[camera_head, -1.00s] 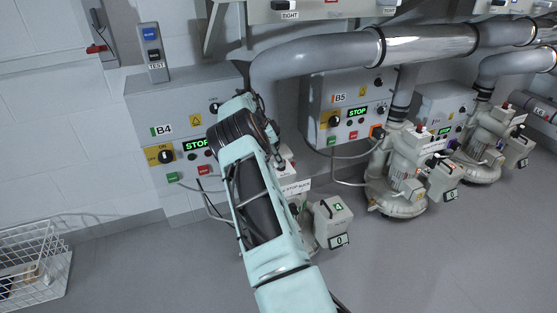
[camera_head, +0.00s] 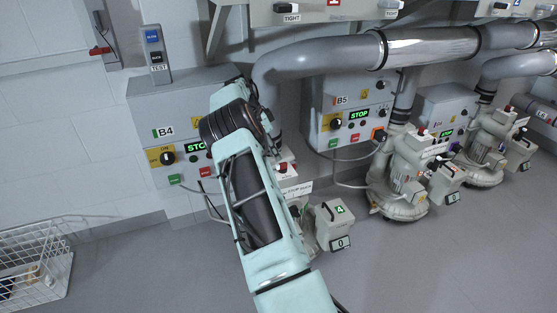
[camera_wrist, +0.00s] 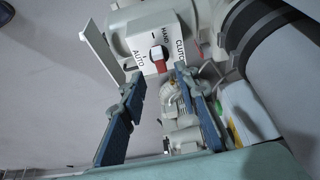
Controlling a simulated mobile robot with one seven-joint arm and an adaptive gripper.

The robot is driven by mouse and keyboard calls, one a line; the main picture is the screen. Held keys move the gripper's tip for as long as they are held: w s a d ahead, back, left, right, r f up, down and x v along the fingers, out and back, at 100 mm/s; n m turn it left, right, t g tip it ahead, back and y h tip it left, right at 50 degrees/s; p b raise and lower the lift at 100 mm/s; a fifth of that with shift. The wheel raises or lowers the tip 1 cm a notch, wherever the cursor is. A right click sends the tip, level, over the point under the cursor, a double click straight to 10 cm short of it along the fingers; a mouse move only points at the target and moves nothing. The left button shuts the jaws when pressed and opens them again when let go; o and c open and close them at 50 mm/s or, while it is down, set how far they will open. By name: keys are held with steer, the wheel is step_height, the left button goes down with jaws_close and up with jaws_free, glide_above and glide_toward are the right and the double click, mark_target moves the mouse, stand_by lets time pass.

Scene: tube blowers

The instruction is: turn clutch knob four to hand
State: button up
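The plate is marked AUTO, HAND and CLUTCH. Its exact pointing is hard to read at this size. My gripper (camera_wrist: 159,74) is open, with a blue-padded finger on each side and the knob beyond the gap between the tips. I see no clear contact. In the head view my arm hides the knob and my gripper.
The B4 control box (camera_head: 165,105) on the wall reads STOP in green. A large grey pipe (camera_head: 320,62) passes above the blower. A second blower (camera_head: 397,190) stands to the right. A white wire basket (camera_head: 45,268) is at the lower left. The floor in front is clear.

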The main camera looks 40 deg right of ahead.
steer(key=v, duration=0.5)
steer(key=shift+a+r, duration=0.2)
steer(key=shift+r, duration=0.15)
